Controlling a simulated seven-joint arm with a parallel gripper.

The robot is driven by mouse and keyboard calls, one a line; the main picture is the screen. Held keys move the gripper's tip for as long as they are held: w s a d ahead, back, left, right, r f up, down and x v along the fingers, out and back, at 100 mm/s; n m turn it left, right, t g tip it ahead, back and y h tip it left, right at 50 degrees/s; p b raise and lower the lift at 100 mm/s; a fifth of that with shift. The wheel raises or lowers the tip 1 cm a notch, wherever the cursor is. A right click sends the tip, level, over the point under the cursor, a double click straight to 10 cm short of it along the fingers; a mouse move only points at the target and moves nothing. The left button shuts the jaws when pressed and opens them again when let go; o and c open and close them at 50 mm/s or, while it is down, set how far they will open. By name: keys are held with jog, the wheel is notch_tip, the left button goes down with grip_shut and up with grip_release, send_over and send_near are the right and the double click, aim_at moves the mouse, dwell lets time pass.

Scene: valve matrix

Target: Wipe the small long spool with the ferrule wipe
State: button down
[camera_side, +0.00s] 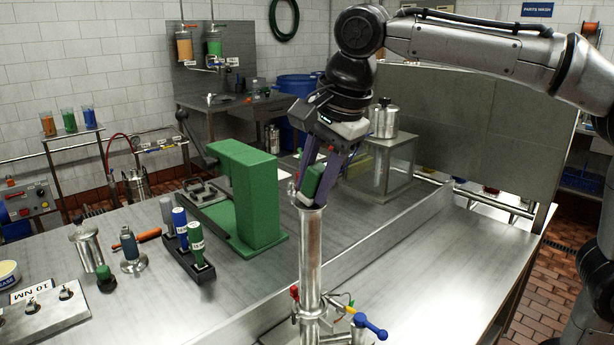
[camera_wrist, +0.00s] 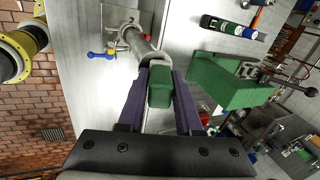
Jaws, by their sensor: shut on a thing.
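My gripper (camera_side: 323,182) is shut on a green block (camera_side: 313,182), which I take to be the ferrule wipe. In the wrist view the block (camera_wrist: 160,88) sits between the two dark fingers. The fingers point down at the open top of an upright steel pipe (camera_side: 310,252), likely the small long spool. The pipe also shows in the wrist view (camera_wrist: 138,42), with its rim just past the block. The block is at the rim. I cannot tell whether it touches or enters it, since the block and fingers partly hide the rim.
A large green fixture (camera_side: 254,200) stands left of the pipe. A black rack (camera_side: 188,258) holds several coloured cylinders. A valve with a blue handle (camera_side: 368,325) sits at the pipe's foot. A clear case (camera_side: 382,162) stands behind the gripper. The bench at right (camera_side: 440,270) is clear.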

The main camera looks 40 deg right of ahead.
jog(key=shift+s, duration=0.65)
jog(key=shift+w, duration=1.85)
jog(key=shift+w+r, duration=0.2)
jog(key=shift+w, duration=0.05)
notch_tip(320, 180, up, 8)
jog(key=shift+f, duration=0.15)
jog(key=shift+d, duration=0.1)
